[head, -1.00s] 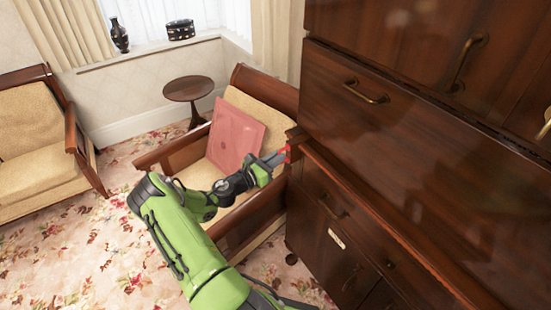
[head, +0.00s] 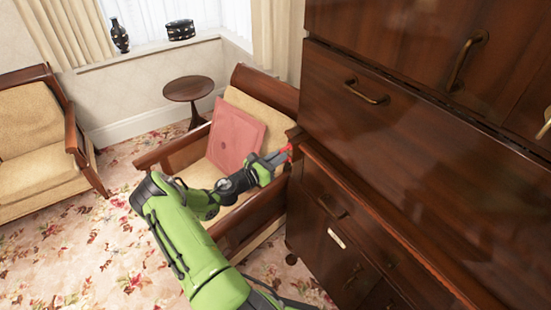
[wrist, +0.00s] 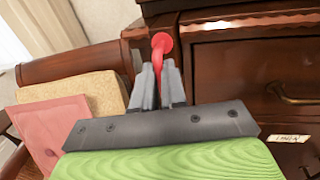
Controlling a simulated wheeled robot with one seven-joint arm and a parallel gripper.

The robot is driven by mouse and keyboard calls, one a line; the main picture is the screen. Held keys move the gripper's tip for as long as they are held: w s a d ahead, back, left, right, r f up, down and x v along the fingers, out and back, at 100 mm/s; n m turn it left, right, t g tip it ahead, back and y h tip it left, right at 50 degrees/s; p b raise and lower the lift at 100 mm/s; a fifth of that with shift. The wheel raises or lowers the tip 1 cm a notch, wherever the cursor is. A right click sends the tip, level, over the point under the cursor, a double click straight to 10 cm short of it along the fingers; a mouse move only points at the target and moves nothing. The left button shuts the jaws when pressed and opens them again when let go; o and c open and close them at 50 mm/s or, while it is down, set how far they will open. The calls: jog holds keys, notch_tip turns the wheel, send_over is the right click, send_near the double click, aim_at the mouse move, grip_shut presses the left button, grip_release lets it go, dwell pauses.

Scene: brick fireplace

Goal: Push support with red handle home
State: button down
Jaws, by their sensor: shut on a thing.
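The red handle (head: 289,149) sits on the front end of the dark wooden support (head: 294,134), at the left edge of the cabinet below its large upper panel. The handle also shows in the wrist view (wrist: 161,44), a red knob with a curved stem running down between my fingers. My gripper (head: 280,156) is shut on the red handle. In the wrist view, my fingers (wrist: 160,80) stand close on both sides of the stem. Most of the support's length is hidden, so I cannot tell how far it stands out.
The dark wooden cabinet (head: 400,150) fills the right side, with drawers below. An armchair (head: 265,90) with a pink cushion (head: 236,135) stands close beside my gripper. A round side table (head: 188,88) and another armchair (head: 35,140) are farther left. Patterned carpet lies open between them.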

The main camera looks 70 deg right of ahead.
aim_at(290, 151)
jog(key=x, duration=0.3)
jog(key=shift+s+d, duration=0.15)
jog(key=shift+s, duration=0.35)
jog(key=c, duration=1.2)
grip_release()
jog(key=v, duration=1.5)
jog(key=shift+w+a, duration=0.2)
jog(key=shift+a, duration=0.15)
